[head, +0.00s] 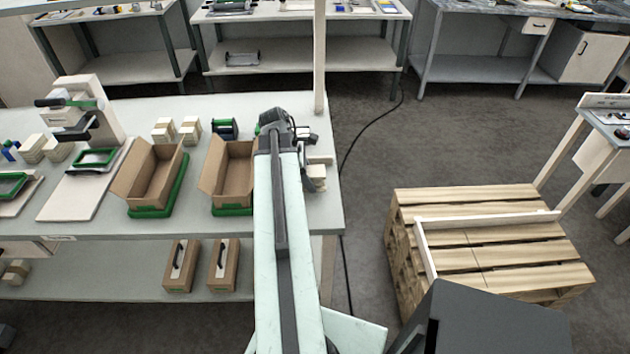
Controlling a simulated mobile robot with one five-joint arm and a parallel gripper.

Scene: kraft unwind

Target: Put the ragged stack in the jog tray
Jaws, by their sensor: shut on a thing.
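My gripper (307,165) is at the right end of the workbench, mostly hidden behind my pale arm. It is shut on what looks like the ragged stack (318,172), a pile of cream pieces with uneven edges beside the dark wrist. The fingertips are hidden, and I cannot tell whether the stack touches the bench. No tray is clearly marked as the jog tray. A small green-rimmed tray (95,158) lies on a pale board at the left of the bench, and another green-rimmed tray (12,186) is at the left edge.
Two open cardboard boxes (150,178) (228,172) stand in green bases left of my arm. Several cream stacks (176,130) and a green-ended roll (225,128) sit behind them. A pale post (320,60) rises at the back. A wooden pallet (490,245) stands right.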

